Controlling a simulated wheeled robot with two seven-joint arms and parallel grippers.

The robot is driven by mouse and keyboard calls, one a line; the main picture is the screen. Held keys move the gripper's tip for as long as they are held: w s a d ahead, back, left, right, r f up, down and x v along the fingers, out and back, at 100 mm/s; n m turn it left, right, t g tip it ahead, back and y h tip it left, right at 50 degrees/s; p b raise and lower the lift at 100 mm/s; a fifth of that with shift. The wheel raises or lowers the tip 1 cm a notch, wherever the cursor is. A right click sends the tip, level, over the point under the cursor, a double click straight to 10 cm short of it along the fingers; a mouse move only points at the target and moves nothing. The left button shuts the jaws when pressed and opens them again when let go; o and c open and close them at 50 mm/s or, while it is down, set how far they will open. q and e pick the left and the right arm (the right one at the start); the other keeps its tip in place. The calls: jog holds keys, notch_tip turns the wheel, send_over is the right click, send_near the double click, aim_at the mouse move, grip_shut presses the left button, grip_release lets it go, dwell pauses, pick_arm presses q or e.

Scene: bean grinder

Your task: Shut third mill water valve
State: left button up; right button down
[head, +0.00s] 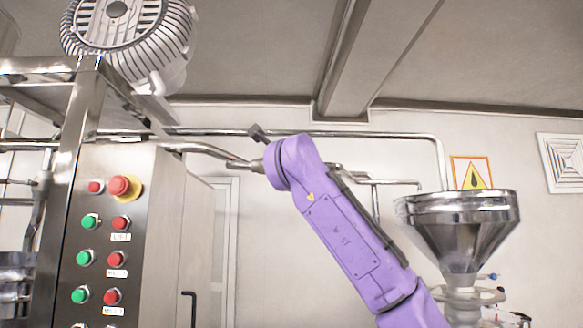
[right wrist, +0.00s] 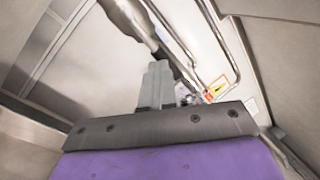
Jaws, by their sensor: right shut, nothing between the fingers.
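My right arm, purple, rises from the bottom right of the head view to the steel pipe (head: 205,150) on the back wall. A small dark grey piece (head: 258,133) shows just left of the arm's end; I cannot tell whether it is a valve handle or part of my gripper. In the right wrist view my right gripper (right wrist: 158,72) is shut and empty, its tips close to a thick pipe (right wrist: 132,20). I cannot tell whether they touch it. The arm hides part of the pipe, and no water valve is clearly seen. My left gripper is out of view.
A steel control cabinet (head: 150,250) with red and green buttons stands at left, a motor (head: 128,38) above it. A steel funnel (head: 460,230) stands at right, below a yellow warning sign (head: 472,173). A ceiling beam (head: 360,60) runs overhead.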

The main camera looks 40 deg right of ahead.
jog(key=c, duration=1.9)
grip_release()
jog(key=shift+w+d+f, duration=0.3)
jog(key=shift+d+f, duration=0.1)
jog(key=o, duration=0.7)
jog(key=shift+a, duration=0.1)
jog(key=shift+o, duration=0.2)
jog(key=shift+r, duration=0.15)
